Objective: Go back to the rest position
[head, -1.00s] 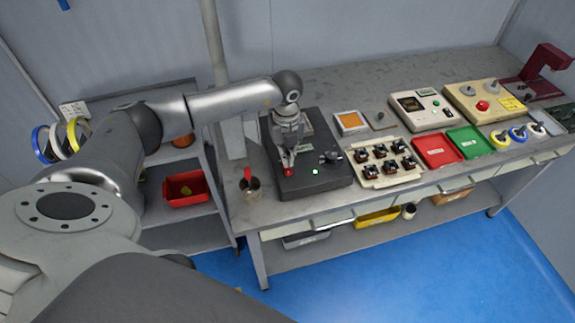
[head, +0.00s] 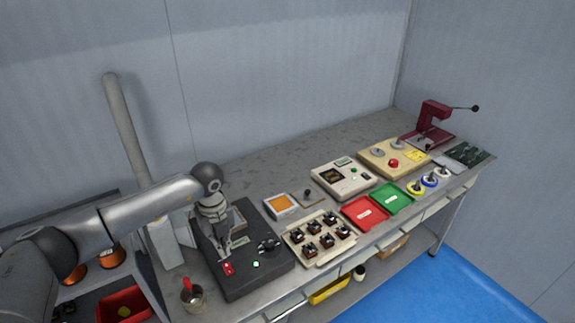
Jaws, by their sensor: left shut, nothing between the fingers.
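My left gripper (head: 226,254) points down over the black box-shaped machine (head: 250,274) at the near left of the bench. Its fingers are shut and hold nothing. The fingertips are close to the red button (head: 228,268) on the machine's top; I cannot tell whether they touch it. A small green light (head: 256,264) shows beside it. My left arm reaches in from the left edge. My right gripper is not in view.
The bench (head: 290,180) holds a cream tray (head: 320,238) of several small coils, a red tray (head: 364,213), a green tray (head: 391,198) and a cream control box (head: 343,178). A cup (head: 194,298) stands near the front left edge. A grey post (head: 128,130) rises behind my arm.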

